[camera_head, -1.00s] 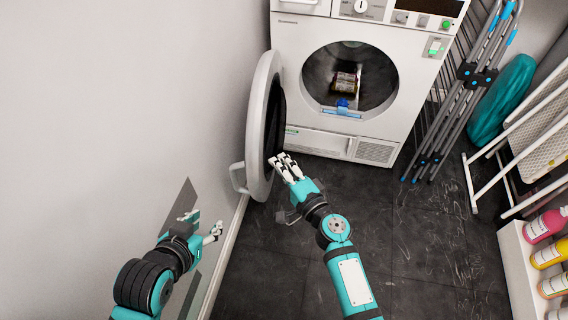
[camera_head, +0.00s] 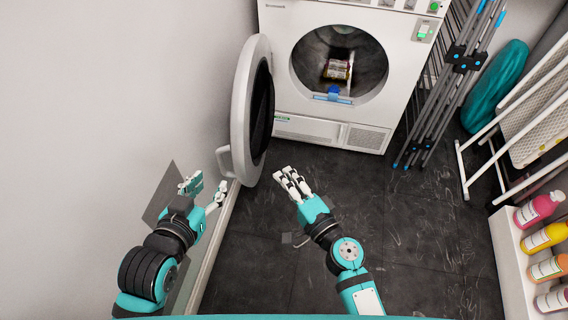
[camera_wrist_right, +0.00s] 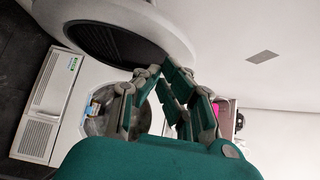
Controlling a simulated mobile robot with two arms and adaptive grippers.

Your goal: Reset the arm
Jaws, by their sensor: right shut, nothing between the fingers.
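My right arm reaches in from the bottom of the head view. Its gripper (camera_head: 292,183) has white fingers held together, with nothing between them, over the dark floor in front of the dryer (camera_head: 305,120). It is apart from the open dryer door (camera_head: 240,110). In the right wrist view its green and grey fingers (camera_wrist_right: 165,85) show in front of the door and dryer. My left gripper (camera_head: 205,190) is near the left wall, below the door handle, with its fingers spread apart and empty.
The round door hangs open on the left. A patterned item (camera_head: 338,69) lies inside the drum, with a blue piece at the opening. A folded drying rack (camera_head: 455,85), a teal roll (camera_head: 495,88) and a shelf of colourful bottles (camera_head: 543,238) stand right.

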